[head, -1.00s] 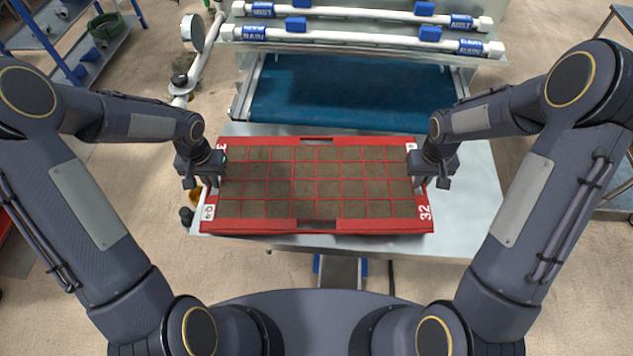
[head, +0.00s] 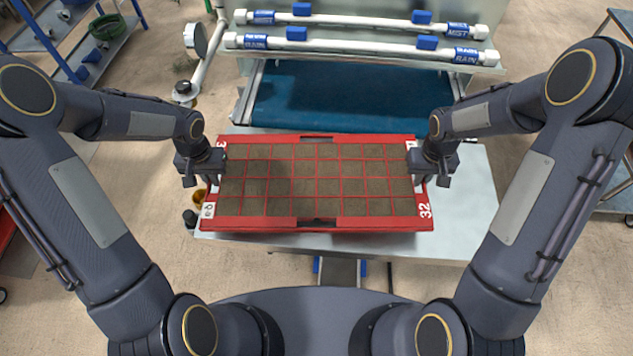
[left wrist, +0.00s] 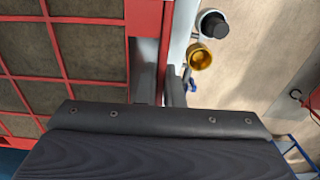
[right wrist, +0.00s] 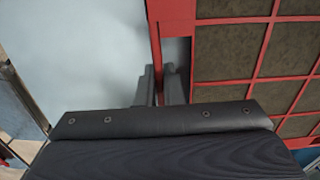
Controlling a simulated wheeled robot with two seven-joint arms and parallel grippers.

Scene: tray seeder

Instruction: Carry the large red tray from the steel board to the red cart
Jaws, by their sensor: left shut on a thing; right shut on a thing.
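The large red tray (head: 280,223) has a grid of soil-filled cells and white labels, one reading 32. It is above the steel board (head: 470,215), with a shadow under its front edge; I cannot tell how large the gap is. My left gripper (head: 213,180) is shut on the tray's left side wall, and its fingers (left wrist: 160,85) straddle the red rim in the left wrist view. My right gripper (head: 422,180) is shut on the right side wall, and its fingers (right wrist: 160,85) straddle the rim in the right wrist view. The red cart is not clearly identifiable; only a red edge (head: 5,228) shows at far left.
A blue conveyor belt (head: 350,95) and white pipes labelled RAIN and MIST (head: 360,48) stand behind the board. A gauge (head: 196,37) stands at the back left. A blue-framed shelf (head: 105,45) is at far left. A yellow cup (left wrist: 200,55) and a dark-topped container (left wrist: 213,24) sit beside the board.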

